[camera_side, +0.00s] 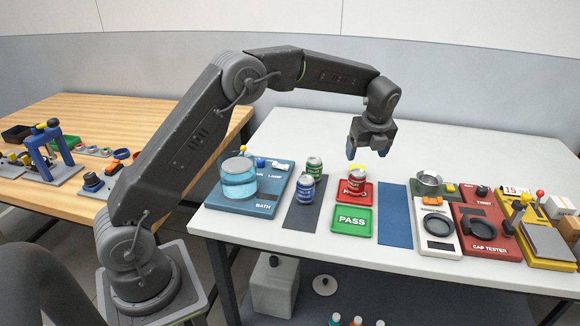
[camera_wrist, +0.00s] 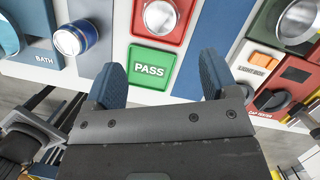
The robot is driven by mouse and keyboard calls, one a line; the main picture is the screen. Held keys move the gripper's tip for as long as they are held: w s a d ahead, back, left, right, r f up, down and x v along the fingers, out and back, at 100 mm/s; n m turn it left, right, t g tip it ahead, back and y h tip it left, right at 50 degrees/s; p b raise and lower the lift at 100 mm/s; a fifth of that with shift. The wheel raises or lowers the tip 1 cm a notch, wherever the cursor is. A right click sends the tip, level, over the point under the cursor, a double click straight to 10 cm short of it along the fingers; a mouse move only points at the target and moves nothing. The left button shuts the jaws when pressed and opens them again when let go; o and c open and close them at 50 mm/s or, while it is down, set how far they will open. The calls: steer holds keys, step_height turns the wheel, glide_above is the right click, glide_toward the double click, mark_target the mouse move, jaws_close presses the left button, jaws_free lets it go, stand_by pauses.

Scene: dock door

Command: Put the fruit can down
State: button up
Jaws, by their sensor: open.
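A red can (camera_side: 356,181) stands upright on the red plate (camera_side: 345,199) behind the green PASS plate (camera_side: 352,229). It is probably the fruit can, but I cannot read its label. Its silver top (camera_wrist: 160,14) shows at the upper edge of the wrist view. My gripper (camera_side: 370,150) is open and empty, raised above and apart from the red can. In the wrist view its blue fingers (camera_wrist: 161,80) are spread with the green PASS plate (camera_wrist: 151,69) showing between and beyond them.
A blue can (camera_side: 306,189) and a green can (camera_side: 315,168) stand on the dark mat (camera_side: 301,217). The blue BATH station (camera_side: 262,207) is left. A bare blue mat (camera_side: 395,222) and the red CAP TESTER (camera_side: 487,235) are right. The PASS plate is empty.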

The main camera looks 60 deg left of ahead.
steer(key=s+d+r+n+t+h, duration=0.2)
steer(key=s+d+r+n, duration=0.2)
steer(key=s+r+n, duration=0.85)
steer(key=s+d+f+n+t, duration=0.1)
steer(key=s+n, duration=0.4)
steer(key=s, duration=0.7)
steer(key=s+d+f+n+t+h, duration=0.1)
steer(key=s+n, duration=0.4)
steer(key=s, duration=0.6)
steer(key=shift+s+d+f, duration=0.35)
steer(key=shift+d+f, duration=0.2)
steer(key=shift+d, duration=0.2)
